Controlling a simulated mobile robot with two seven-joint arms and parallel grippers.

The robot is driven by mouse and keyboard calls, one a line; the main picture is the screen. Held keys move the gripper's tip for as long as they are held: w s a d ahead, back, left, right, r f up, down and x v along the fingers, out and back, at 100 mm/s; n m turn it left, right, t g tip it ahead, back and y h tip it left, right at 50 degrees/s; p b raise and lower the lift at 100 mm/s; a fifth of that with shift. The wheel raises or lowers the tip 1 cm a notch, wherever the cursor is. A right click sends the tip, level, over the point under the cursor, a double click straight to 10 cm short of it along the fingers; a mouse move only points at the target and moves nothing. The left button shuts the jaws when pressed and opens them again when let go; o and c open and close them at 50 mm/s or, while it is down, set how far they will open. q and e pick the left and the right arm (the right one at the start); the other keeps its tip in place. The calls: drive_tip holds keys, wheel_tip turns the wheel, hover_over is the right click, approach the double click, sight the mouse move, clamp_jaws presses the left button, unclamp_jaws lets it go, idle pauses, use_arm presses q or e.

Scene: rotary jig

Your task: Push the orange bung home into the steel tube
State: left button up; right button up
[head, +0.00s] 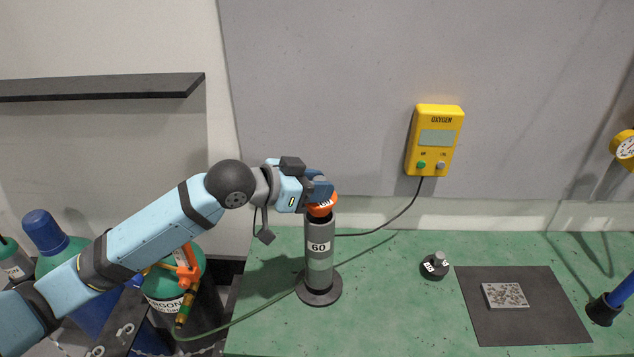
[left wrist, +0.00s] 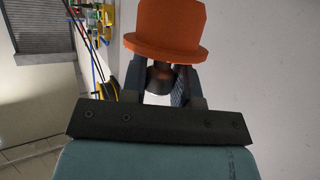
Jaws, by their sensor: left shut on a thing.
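The steel tube (head: 319,258) stands upright on a round dark base on the green bench, with a "60" label on its side. The orange bung (head: 322,210), also labelled, is at the tube's dark mouth and looks slightly tilted. My left gripper (head: 320,190) is above the tube, shut on the bung. In the left wrist view the fingers (left wrist: 160,74) close on a dark knob behind the bung's wide orange flange (left wrist: 165,45). No tube shows around the bung there. Whether its end has entered the mouth I cannot tell. My right gripper is not in view.
A small black labelled piece (head: 433,267) stands right of the tube. A dark mat (head: 500,325) holds a speckled block (head: 505,295). A blue rod with a black end (head: 605,308) is at far right. A yellow oxygen box (head: 435,140) hangs behind. Gas cylinders (head: 180,290) stand at left.

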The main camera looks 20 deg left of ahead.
sight(317, 204)
use_arm(q)
drive_tip(key=shift+f+b, duration=0.75)
drive_tip(key=shift+f, duration=1.5)
drive_tip(key=o, duration=1)
drive_tip(key=shift+o, duration=0.2)
drive_tip(key=b+v, duration=0.2)
drive_tip(key=v, duration=1.1)
drive_tip(key=shift+s+a+r, duration=0.25)
